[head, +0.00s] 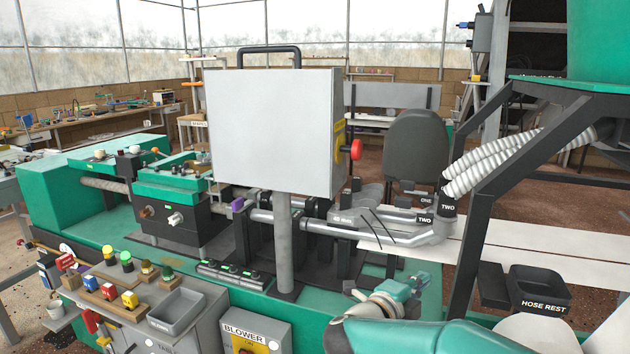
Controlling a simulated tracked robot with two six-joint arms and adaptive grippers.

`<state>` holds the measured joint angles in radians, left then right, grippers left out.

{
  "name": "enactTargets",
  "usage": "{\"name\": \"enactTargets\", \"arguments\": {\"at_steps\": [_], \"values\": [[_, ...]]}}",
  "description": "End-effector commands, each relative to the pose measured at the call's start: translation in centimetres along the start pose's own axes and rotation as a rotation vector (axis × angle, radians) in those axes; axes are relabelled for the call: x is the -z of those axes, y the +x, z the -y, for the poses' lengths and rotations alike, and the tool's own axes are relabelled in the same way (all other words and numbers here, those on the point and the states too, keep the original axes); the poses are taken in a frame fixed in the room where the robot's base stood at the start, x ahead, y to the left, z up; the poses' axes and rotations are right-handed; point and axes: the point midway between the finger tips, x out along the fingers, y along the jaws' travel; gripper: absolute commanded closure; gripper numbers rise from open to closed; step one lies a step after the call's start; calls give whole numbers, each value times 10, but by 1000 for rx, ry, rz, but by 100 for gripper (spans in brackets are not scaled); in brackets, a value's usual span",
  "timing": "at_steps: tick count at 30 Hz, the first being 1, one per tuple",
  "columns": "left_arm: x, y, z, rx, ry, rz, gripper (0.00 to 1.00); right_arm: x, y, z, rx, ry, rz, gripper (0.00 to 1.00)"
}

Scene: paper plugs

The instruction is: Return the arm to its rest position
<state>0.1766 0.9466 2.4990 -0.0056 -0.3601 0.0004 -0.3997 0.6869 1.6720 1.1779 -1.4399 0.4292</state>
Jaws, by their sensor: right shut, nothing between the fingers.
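My right arm shows in teal and white at the bottom right of the head view. My left gripper is not in view.
Grey pipes labelled TWO (425,220) and a white ribbed hose (500,165) lie beyond the gripper. A black HOSE REST tray (540,288) is at right. A BLOWER box (258,335) and a control box with a grey bin (177,310) stand at lower left.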

Motion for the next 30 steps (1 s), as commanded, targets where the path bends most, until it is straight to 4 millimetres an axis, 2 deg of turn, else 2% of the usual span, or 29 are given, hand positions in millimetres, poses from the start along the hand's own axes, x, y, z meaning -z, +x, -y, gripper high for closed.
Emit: {"name": "enactTargets", "arguments": {"at_steps": [1,4,5,6,8,9,11,12,14,15,17,19,21,24,27,30], "values": [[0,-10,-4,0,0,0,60,8,14,-15,-17,-54,-10,100],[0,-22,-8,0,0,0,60,19,38,-54,-48,-176,14,100],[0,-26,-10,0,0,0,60,22,44,-70,-63,-227,36,100],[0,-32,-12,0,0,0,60,26,52,-95,-89,-300,75,100],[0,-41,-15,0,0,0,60,32,57,-137,-138,-422,161,100],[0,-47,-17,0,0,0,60,35,55,-168,-179,-504,237,100],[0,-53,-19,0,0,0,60,39,44,-213,-240,-617,363,100],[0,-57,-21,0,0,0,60,43,32,-242,-284,-687,453,100],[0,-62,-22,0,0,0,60,48,7,-282,-344,-780,596,100],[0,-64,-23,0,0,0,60,52,-13,-305,-383,-834,694,100],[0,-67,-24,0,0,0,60,58,-48,-336,-435,-908,849,100],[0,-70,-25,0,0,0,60,67,-92,-364,-483,-984,1035,100],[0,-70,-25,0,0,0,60,76,-138,-384,-511,-1049,1219,100],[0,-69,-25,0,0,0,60,87,-195,-399,-516,-1127,1457,100],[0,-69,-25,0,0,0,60,100,-236,-403,-500,-1187,1647,100],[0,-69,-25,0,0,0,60,110,-258,-405,-476,-1233,1778,100]]}}
